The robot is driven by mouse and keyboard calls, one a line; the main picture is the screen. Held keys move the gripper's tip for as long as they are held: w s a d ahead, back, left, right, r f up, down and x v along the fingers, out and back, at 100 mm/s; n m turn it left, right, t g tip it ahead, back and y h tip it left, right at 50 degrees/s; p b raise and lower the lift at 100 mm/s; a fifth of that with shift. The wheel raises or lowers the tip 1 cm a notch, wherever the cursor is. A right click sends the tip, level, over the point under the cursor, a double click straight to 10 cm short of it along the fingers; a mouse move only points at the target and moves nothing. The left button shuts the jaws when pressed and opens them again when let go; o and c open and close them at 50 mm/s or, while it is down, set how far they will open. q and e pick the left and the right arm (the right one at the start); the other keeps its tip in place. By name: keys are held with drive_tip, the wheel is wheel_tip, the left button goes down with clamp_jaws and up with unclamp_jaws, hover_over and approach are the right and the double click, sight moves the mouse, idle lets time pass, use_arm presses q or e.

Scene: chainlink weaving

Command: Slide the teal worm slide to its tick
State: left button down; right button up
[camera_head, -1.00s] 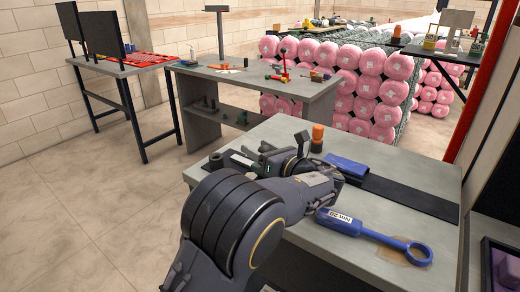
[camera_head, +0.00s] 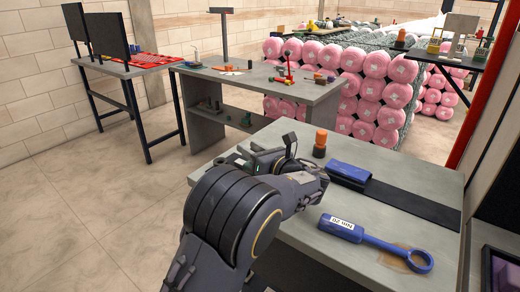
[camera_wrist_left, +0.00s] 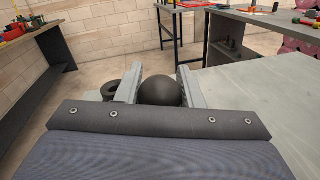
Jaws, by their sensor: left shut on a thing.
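My left gripper (camera_head: 246,161) is over the far left part of the grey table (camera_head: 410,172), with its arm coming up from below. In the left wrist view the two pale fingers of my left gripper (camera_wrist_left: 161,84) are shut on a dark round knob (camera_wrist_left: 160,92). A dark ring-shaped part (camera_wrist_left: 109,90) lies just left of the fingers there. I cannot make out a teal slide or its tick; the gripper and wrist cover much of that area. My right gripper is not in view.
An orange-topped bottle (camera_head: 320,141) stands behind the wrist. A blue block (camera_head: 348,172) lies by a black strip (camera_head: 415,205). A blue ring-ended tool (camera_head: 372,239) lies in front.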

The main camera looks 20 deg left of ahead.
use_arm(q)
drive_tip(key=c, duration=1)
unclamp_jaws()
drive_tip(key=shift+d, duration=0.1)
drive_tip(key=shift+d, duration=0.1)
drive_tip(key=v, duration=0.7)
drive_tip(key=shift+s+d, duration=0.25)
